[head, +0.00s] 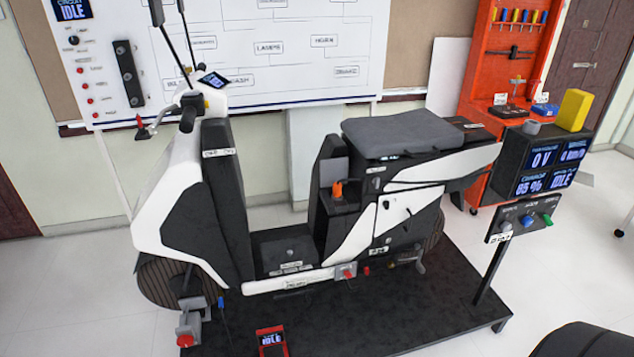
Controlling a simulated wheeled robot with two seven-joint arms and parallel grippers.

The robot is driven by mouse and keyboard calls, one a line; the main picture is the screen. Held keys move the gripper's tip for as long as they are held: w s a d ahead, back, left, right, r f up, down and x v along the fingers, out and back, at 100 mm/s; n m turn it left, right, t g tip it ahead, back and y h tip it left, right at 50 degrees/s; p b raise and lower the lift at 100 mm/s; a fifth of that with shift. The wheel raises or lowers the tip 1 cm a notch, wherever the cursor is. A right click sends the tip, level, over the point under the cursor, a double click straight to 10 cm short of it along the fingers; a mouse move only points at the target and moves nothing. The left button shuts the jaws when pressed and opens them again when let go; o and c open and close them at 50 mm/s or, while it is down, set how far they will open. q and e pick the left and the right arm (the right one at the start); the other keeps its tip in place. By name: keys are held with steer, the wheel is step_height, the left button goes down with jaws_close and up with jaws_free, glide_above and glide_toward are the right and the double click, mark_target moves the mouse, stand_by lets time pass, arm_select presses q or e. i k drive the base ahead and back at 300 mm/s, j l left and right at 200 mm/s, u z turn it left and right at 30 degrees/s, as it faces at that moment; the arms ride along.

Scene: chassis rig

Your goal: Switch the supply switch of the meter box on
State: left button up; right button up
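A black box with lit blue displays (545,165) stands at the right, behind the scooter's tail. Its screens read 0 V, 65 % and IDLE, and one is too small to read. Below it, a dark panel on a post (525,218) carries a grey knob, a blue knob and a green knob. I cannot tell which of these is the meter box, and no supply switch is clearly readable. Neither of my grippers is in view.
A white and black scooter (290,200) stands on a dark platform (400,310). A yellow block (574,110) sits on the display box. A red tool cabinet (505,60) is behind. A dark rounded object (585,340) is at the bottom right. White floor is clear right of the platform.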

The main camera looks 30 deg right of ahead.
mark_target(546, 217)
steer(key=z, duration=2.05)
steer(key=i+l+z, duration=0.1)
steer(key=i+l+u, duration=0.1)
steer(key=i+l, duration=0.45)
steer(key=i+l+u, duration=0.1)
steer(key=i+l, duration=0.4)
steer(key=l, duration=0.2)
